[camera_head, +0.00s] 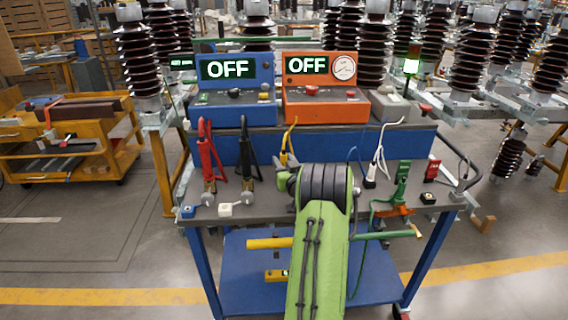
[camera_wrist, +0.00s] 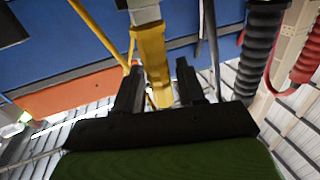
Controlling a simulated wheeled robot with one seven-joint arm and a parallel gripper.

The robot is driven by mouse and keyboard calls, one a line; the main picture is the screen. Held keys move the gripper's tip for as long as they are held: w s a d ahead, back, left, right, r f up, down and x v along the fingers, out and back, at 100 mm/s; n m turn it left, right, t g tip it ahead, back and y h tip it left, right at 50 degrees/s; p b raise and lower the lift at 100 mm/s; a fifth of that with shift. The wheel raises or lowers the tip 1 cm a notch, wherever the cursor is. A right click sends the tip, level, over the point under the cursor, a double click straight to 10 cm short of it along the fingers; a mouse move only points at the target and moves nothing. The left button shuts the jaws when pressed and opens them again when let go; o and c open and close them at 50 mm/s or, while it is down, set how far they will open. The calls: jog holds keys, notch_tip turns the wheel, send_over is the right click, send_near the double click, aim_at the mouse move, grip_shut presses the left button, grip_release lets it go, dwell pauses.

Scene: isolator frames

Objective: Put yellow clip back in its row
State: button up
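The yellow clip (camera_wrist: 152,60) is in the wrist view, its narrow yellow body reaching down between the two dark fingers of my gripper (camera_wrist: 160,88). Thin gaps seem to show on both sides, so the fingers look open around it; contact is unclear. A pale metal part (camera_wrist: 145,12) is at its upper end. In the head view a little of the yellow clip (camera_head: 285,157) shows at the cart's back panel, beyond my green arm, which hides its lower part and my fingers. A red clip (camera_head: 207,160) and a black clip (camera_head: 247,168) stand to its left.
Blue (camera_head: 236,112) and orange (camera_head: 325,110) boxes reading OFF stand behind. Small blocks lie on the grey top (camera_head: 262,210). Cables hang close to my gripper.

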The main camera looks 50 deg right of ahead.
jog(key=o, duration=0.3)
jog(key=shift+s, duration=0.15)
jog(key=b+v, duration=0.1)
jog(key=v, duration=1.4)
jog(key=shift+s+a+b, duration=0.15)
jog(key=shift+a+b, duration=0.1)
jog(key=shift+b, duration=0.1)
